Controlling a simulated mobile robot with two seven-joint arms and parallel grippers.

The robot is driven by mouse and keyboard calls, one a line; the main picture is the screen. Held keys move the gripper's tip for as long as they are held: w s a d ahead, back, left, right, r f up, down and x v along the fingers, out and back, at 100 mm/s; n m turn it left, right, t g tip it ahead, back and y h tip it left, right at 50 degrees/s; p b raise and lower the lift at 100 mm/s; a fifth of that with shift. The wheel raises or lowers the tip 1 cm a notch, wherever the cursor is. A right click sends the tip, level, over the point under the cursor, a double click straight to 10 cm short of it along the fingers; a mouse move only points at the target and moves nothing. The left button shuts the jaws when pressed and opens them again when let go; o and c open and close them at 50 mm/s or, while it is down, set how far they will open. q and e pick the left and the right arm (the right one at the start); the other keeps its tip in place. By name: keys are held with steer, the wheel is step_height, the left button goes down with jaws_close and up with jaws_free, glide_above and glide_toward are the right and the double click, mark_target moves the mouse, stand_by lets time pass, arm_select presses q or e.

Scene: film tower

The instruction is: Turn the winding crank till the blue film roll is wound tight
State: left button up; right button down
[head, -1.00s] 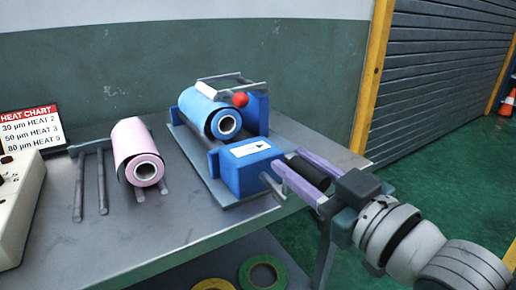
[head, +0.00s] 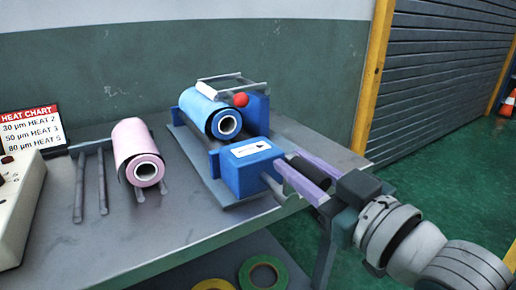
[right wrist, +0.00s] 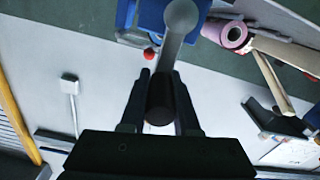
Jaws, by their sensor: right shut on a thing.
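The blue film roll (head: 207,112) lies in a blue holder on the bench, its white-ringed end facing me. A dark gap shows between its outer blue layer and its core. The winding crank (head: 272,186) is a grey arm at the right side of a blue box (head: 247,168) with an arrow label. My right gripper (head: 284,164), with purple fingers, is shut on the crank's black handle. In the right wrist view, the dark handle (right wrist: 160,102) sits between the fingers and the grey crank arm (right wrist: 181,30) runs upward from it. My left gripper is out of view.
A pink film roll (head: 137,150) lies on rails to the left, near a heat chart (head: 30,128). Tape rolls (head: 263,273) lie below the bench.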

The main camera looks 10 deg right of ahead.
steer(key=shift+d, duration=0.1)
stand_by(0.5)
steer(key=m, duration=0.1)
steer(key=d+m, duration=0.1)
steer(key=shift+w+d+f+m, duration=0.15)
steer(key=shift+w+d+m, duration=0.15)
steer(key=shift+m, duration=0.1)
steer(key=d+f+m+b, duration=0.2)
steer(key=f+m+b, duration=0.3)
steer(key=m, duration=0.5)
steer(key=w+d+f+m+b, duration=0.1)
steer(key=d+f+m+b, duration=0.1)
steer(key=f+m+b, duration=0.3)
steer(key=shift+w+f+m+b, duration=0.15)
steer(key=shift+w+m+b, duration=0.1)
steer(key=shift+m+b, duration=2.3)
steer(key=shift+m+p, duration=0.45)
steer(key=shift+m, duration=0.1)
